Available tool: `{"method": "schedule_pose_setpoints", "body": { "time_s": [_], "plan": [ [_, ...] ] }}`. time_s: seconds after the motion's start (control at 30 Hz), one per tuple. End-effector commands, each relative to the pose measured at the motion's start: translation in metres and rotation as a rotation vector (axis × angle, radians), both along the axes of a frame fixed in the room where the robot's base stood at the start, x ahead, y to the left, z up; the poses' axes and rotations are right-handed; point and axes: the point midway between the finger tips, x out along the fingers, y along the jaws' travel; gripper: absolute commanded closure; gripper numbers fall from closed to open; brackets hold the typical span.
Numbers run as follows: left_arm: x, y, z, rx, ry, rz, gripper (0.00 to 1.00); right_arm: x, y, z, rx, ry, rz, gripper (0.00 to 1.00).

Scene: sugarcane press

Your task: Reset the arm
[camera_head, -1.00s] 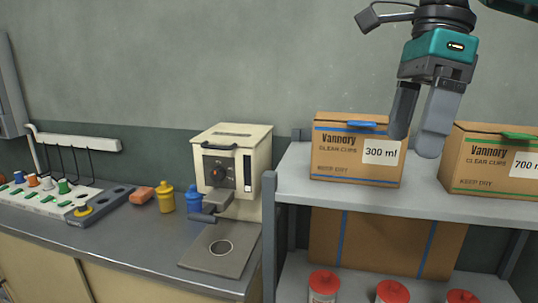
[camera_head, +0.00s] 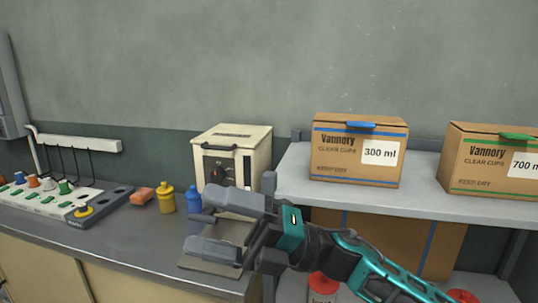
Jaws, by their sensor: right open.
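My right gripper (camera_head: 222,224) is in the lower middle of the head view, its arm coming in from the lower right. Its two grey fingers point left and are spread apart, with nothing between them. It is in front of the cream sugarcane press (camera_head: 233,150) and hides the press's lower part and much of its grey base plate (camera_head: 195,262). I cannot tell whether it touches the press. My left gripper is not in view.
A grey shelf (camera_head: 420,203) at right holds a 300 ml cup box (camera_head: 340,165) and a 700 ml cup box (camera_head: 480,175). Red-lidded containers (camera_head: 322,283) stand below. The counter (camera_head: 120,245) holds a yellow bottle (camera_head: 166,200), a blue bottle (camera_head: 194,200) and a sponge (camera_head: 141,195).

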Motion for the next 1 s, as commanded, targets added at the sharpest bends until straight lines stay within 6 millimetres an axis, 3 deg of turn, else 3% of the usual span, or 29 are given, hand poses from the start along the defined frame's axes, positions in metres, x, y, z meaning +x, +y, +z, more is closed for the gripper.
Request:
{"method": "schedule_pose_setpoints", "body": {
  "time_s": [0.17, 0.27, 0.37, 0.5, 0.67, 0.8, 0.9, 1.0],
  "plan": [
    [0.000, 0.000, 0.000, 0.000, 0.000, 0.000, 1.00, 0.027, -0.021, -0.034, 0.167, 0.398, -0.177, 0.00],
    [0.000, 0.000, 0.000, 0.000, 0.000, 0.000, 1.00, 0.042, -0.041, -0.065, 0.245, 0.622, -0.285, 0.00],
    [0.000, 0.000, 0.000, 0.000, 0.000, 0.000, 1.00, 0.052, -0.066, -0.105, 0.313, 0.849, -0.395, 0.00],
    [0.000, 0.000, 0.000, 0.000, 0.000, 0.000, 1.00, 0.051, -0.107, -0.174, 0.397, 1.170, -0.559, 0.00],
    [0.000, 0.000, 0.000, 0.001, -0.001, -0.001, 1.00, 0.020, -0.160, -0.266, 0.475, 1.536, -0.763, 0.00],
    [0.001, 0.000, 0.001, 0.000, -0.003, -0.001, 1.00, -0.029, -0.203, -0.337, 0.528, 1.820, -0.939, 0.00],
    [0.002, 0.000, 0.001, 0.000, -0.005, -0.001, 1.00, -0.064, -0.225, -0.371, 0.551, 1.963, -1.036, 0.00],
    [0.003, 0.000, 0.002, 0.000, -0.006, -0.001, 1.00, -0.089, -0.239, -0.391, 0.565, 2.053, -1.101, 0.00]
  ]
}}
